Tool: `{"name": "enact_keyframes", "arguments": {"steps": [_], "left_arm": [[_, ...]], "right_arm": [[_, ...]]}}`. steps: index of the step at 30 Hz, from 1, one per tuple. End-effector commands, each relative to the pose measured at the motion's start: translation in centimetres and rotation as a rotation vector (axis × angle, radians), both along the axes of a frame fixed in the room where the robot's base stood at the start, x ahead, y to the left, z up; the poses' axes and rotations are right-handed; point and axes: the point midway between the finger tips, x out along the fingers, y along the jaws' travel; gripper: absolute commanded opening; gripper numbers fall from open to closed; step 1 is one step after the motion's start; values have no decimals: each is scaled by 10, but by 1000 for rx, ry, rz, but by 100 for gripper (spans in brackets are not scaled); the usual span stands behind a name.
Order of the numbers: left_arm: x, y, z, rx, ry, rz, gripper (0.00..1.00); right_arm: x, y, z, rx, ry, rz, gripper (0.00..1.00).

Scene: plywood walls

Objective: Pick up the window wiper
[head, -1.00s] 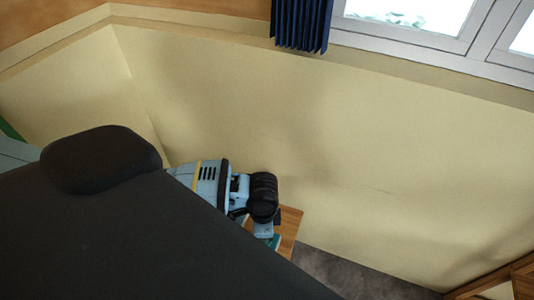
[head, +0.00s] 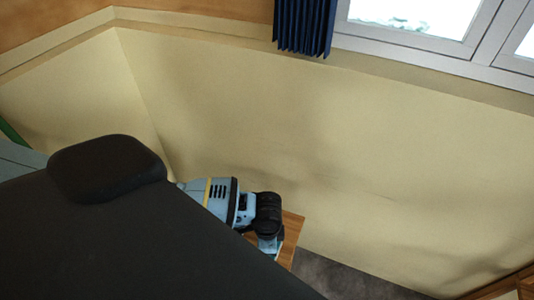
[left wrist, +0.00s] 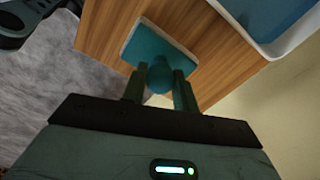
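The window wiper (left wrist: 150,42) is teal, with a flat rectangular part lying over the wooden tabletop and a rounded handle end (left wrist: 160,76) pointing toward the left wrist camera. My left gripper (left wrist: 160,88) has its two dark fingers on either side of this handle, close against it, with no clear gap. It looks shut on the handle. In the head view my left gripper (head: 270,240) is low beside the table, its fingertips mostly hidden, and only a small bit of teal shows under it. My right gripper is not in view.
The wooden table (head: 292,234) stands near a cream wall (head: 330,150). A blue tray with a pale rim (left wrist: 262,45) is at the table's upper right in the wrist view. Grey carpet (left wrist: 50,95) lies left. A large dark shape (head: 120,240) blocks the head view's lower left.

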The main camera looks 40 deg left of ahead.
Motion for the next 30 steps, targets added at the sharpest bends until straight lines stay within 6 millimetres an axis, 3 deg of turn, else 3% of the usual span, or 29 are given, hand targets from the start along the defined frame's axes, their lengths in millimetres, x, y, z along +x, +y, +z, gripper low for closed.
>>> {"name": "enact_keyframes", "arguments": {"steps": [1,5,17,26,30], "left_arm": [[0,0,0,0,0,0,17],[0,0,0,0,0,0,0],[0,0,3,-1,-1,0,0],[1,0,39,-2,-4,-1,0],[-17,-29,38,-5,4,-4,0]], "right_arm": [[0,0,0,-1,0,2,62],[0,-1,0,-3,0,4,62],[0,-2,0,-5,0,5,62],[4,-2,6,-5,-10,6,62],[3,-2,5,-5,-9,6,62]]}}
